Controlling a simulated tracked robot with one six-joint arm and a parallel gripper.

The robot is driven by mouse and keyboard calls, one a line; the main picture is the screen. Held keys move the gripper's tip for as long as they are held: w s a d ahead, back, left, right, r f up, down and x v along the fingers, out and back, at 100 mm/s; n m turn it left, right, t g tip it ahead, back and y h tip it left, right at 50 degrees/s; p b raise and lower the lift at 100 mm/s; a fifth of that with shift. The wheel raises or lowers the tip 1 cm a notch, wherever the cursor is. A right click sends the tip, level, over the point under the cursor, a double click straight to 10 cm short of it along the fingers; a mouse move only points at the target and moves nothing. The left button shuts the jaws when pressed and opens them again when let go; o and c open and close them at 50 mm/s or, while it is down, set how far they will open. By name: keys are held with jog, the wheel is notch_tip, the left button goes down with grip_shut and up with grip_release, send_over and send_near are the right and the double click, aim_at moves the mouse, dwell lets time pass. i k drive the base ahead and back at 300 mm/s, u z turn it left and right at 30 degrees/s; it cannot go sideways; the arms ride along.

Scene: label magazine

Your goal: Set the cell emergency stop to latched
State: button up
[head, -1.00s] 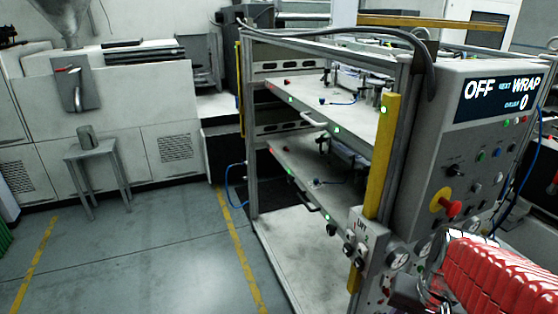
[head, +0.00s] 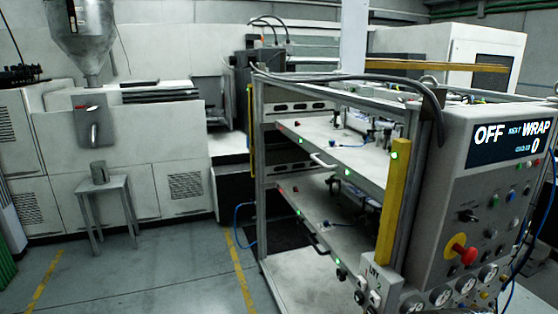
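My gripper is not in view.
A metal-framed rack with two shelves (head: 350,165) joins the box on its left, with a yellow post (head: 391,200). Gauges and knobs lie below the button. Open floor (head: 180,270) lies between.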

aim_at(468, 256)
jog(key=z, duration=1)
